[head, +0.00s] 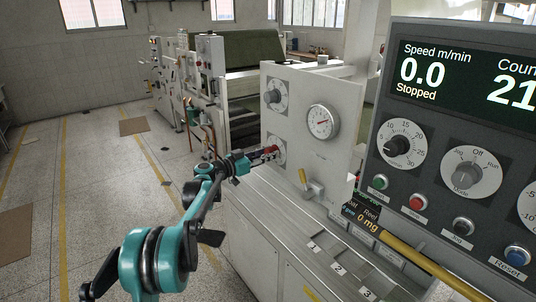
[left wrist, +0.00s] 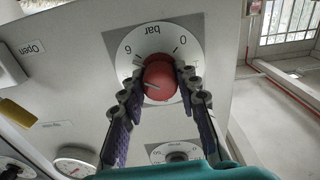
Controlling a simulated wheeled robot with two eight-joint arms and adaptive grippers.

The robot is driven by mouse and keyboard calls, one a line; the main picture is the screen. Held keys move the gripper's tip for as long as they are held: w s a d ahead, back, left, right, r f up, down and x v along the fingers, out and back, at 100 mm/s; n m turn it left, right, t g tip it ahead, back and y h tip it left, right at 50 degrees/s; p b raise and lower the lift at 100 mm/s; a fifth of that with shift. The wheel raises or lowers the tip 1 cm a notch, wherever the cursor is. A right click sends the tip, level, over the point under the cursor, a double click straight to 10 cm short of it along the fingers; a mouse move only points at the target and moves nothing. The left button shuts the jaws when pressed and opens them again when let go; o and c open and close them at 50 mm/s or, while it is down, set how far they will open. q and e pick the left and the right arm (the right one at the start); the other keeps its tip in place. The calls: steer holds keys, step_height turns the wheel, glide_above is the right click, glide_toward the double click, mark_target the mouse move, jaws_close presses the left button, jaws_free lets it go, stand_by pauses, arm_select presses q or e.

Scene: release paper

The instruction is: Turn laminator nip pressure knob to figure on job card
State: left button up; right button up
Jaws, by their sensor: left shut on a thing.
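The red pressure knob (left wrist: 159,80) sits on a round white dial (left wrist: 133,45) marked "bar", which appears upside down in the left wrist view. A 0 shows at its upper right and a 6 at its upper left; other figures are hidden. A pale line on the knob points left and slightly down in that view. My left gripper (left wrist: 160,84) is shut on the knob, one finger on each side. In the head view my left gripper (head: 268,153) reaches the lower dial of the light panel (head: 298,85). I cannot make out a job card.
A pressure gauge (head: 320,122) and an upper knob (head: 273,96) are on the same panel. A yellow-handled lever (head: 303,178) stands below. The dark control console (head: 450,130) reads 0.0, Stopped, at right. Open floor (head: 100,190) lies left.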

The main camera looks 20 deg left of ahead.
arm_select(q)
steer(key=shift+n, duration=3)
steer(key=o, duration=1.2)
steer(key=shift+c, duration=0.2)
steer(key=v, duration=1.2)
